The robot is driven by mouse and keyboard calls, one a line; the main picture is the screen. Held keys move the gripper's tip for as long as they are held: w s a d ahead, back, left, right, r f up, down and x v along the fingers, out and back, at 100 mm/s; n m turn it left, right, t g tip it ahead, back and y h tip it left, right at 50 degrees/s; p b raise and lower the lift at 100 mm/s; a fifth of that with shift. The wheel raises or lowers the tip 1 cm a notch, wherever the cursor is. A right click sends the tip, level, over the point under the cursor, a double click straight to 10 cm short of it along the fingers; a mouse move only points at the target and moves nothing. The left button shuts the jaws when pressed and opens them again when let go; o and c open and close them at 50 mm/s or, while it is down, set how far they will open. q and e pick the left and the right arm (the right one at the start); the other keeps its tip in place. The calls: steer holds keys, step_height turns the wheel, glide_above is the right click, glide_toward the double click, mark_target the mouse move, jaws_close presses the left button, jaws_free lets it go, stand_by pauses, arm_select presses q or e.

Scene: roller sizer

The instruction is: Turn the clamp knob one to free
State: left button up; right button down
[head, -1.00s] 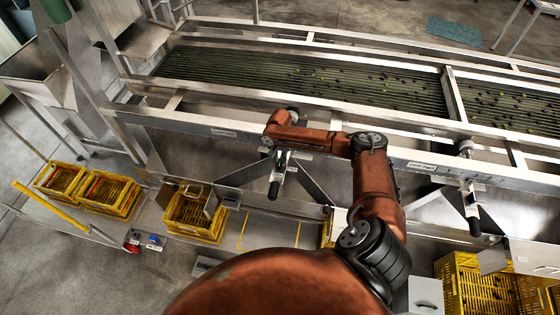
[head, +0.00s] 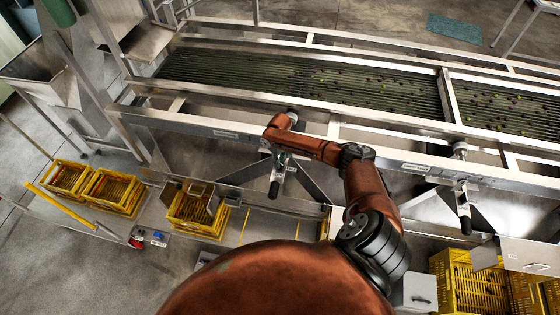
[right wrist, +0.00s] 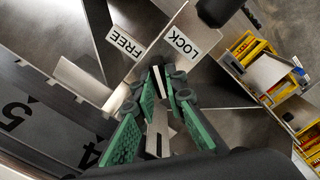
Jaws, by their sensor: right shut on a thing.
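My right gripper (head: 281,160) reaches down at the left clamp on the sizer's front rail in the head view. In the right wrist view, its green-padded fingers (right wrist: 160,88) are shut on a narrow metal piece (right wrist: 158,128), which I take as clamp knob one. It points up toward the two labels, FREE (right wrist: 125,43) on the left and LOCK (right wrist: 184,44) on the right; its exact setting is hard to tell. A black handle end (right wrist: 218,8) shows beyond LOCK, and also below the gripper in the head view (head: 273,189). My left gripper is out of view.
A similar clamp with a black handle (head: 465,226) hangs farther right on the rail. The roller bed (head: 300,82) with scattered fruit lies behind. Yellow crates (head: 113,190) stand at the left, with more (head: 470,285) at the lower right.

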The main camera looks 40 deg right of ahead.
steer(key=n, duration=0.3)
steer(key=shift+n, duration=0.3)
steer(key=shift+n+p, duration=0.35)
steer(key=shift+n, duration=1.25)
steer(key=c, duration=2)
jaws_free()
steer(key=shift+o, duration=0.2)
